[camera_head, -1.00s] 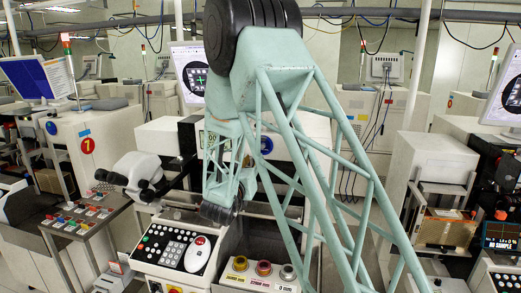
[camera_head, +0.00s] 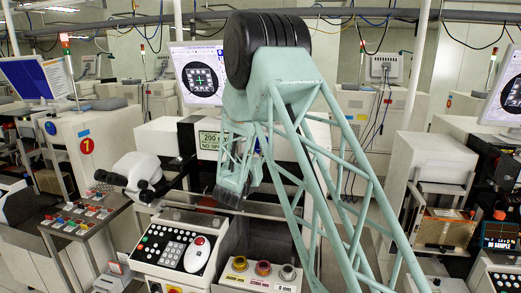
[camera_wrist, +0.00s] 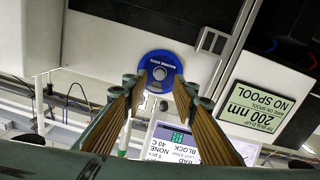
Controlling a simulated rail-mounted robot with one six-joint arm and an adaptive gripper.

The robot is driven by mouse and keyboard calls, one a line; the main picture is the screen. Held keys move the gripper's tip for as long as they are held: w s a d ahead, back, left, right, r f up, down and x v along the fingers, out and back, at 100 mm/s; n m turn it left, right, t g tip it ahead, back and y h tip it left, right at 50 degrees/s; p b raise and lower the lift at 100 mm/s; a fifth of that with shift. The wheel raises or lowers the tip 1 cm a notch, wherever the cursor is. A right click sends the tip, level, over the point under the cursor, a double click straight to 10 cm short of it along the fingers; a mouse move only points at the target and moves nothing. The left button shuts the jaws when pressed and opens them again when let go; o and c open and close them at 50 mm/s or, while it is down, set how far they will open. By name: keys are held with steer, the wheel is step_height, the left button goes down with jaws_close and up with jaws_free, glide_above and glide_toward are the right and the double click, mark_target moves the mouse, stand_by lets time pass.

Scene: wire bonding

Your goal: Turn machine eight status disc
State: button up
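I cannot tell how far the tips are from the disc face.
A green display reading 200 nm NO SPOOL (camera_wrist: 259,112) is right of the disc, upside down in the wrist view. A square box (camera_wrist: 212,41) sits near the disc. A control console with a keypad (camera_head: 175,248) and a microscope (camera_head: 135,175) stand below and left.

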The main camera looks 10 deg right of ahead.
mark_target(260, 148)
steer(key=shift+x, duration=2.4)
steer(key=shift+c, duration=0.9)
steer(key=c, duration=0.7)
